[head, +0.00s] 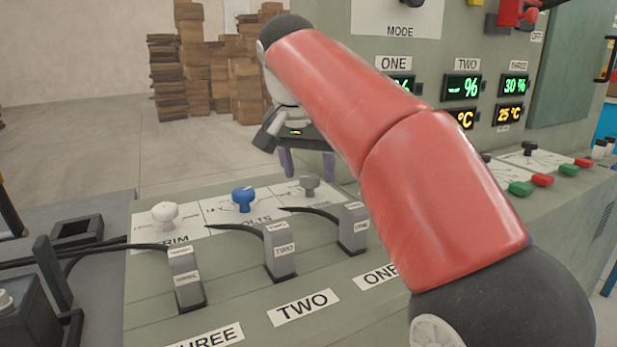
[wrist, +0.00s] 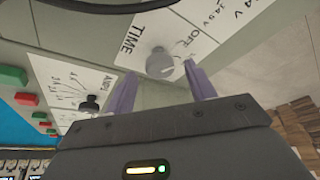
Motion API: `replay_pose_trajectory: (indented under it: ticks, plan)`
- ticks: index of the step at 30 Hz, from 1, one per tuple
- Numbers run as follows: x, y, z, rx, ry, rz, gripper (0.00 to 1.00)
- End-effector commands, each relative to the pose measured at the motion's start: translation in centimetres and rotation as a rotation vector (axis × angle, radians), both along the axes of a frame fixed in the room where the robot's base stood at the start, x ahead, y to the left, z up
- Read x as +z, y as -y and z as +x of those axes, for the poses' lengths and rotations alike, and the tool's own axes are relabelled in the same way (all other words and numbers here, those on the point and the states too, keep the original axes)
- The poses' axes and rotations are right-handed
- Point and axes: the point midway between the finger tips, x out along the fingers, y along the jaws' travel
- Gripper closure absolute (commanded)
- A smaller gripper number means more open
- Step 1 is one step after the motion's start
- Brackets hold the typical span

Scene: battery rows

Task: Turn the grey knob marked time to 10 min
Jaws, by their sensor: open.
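The grey knob (head: 308,185) is at the right end of a row of three knobs on the sloping panel. In the wrist view the grey knob (wrist: 160,64) sits on a white plate marked TIME, with OFF printed beside it. Its pointer setting is too small to tell. My gripper (head: 308,171) is open, with purple fingers just above the knob. In the wrist view the fingertips of my gripper (wrist: 160,72) appear on either side of the knob. I cannot tell whether they touch it. The 10 min mark cannot be made out.
A blue knob (head: 243,198) and a white knob (head: 165,214) stand to the left. Black cables run to grey plugs (head: 279,250) in front of the knobs. A black knob (wrist: 90,104) marked AMPS shows in the wrist view, near green and red buttons.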

Motion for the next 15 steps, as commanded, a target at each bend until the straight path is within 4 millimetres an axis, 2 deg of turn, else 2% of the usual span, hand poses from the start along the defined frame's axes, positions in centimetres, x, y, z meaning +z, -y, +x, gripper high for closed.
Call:
replay_pose_trajectory:
  ticks: [4,12,13,15]
  plan:
    - [-1.13,0.17,0.39,0.000,0.000,0.000,0.45]
    - [-1.23,0.20,0.48,0.000,0.000,0.001,0.45]
    - [-1.23,0.20,0.48,0.000,0.000,0.001,0.46]
    - [-1.23,0.20,0.48,0.000,0.000,0.001,0.56]
